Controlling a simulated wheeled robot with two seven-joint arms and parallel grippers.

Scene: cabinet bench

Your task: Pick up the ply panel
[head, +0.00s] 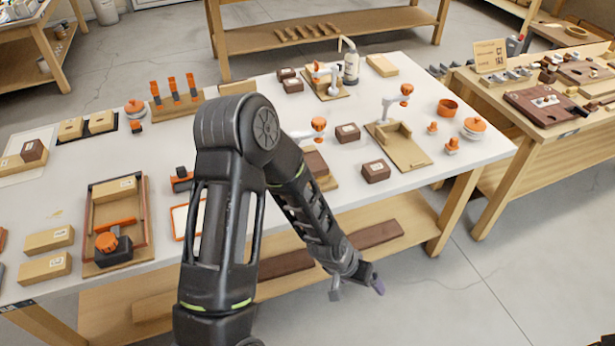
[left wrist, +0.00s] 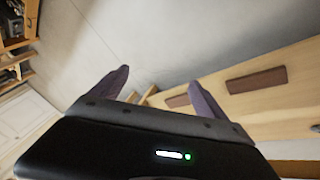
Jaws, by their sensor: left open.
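I cannot tell for sure which piece is the ply panel. A pale wooden board (head: 152,308) lies on the bench's lower shelf, partly hidden behind my arm; it may be the panel. My left gripper (head: 357,287) hangs in front of the bench, below the tabletop and over the floor, to the right of that board. In the left wrist view my left gripper (left wrist: 155,95) has its two fingers wide apart with nothing between them. My right gripper is not in view.
Two dark brown boards (head: 376,235) (head: 285,263) lie on the lower shelf (head: 415,222). The white tabletop (head: 440,80) holds blocks, clamps, a framed tray (head: 148,215) and a bottle (head: 350,65). A second bench (head: 535,150) stands right. The floor (head: 480,270) in front is clear.

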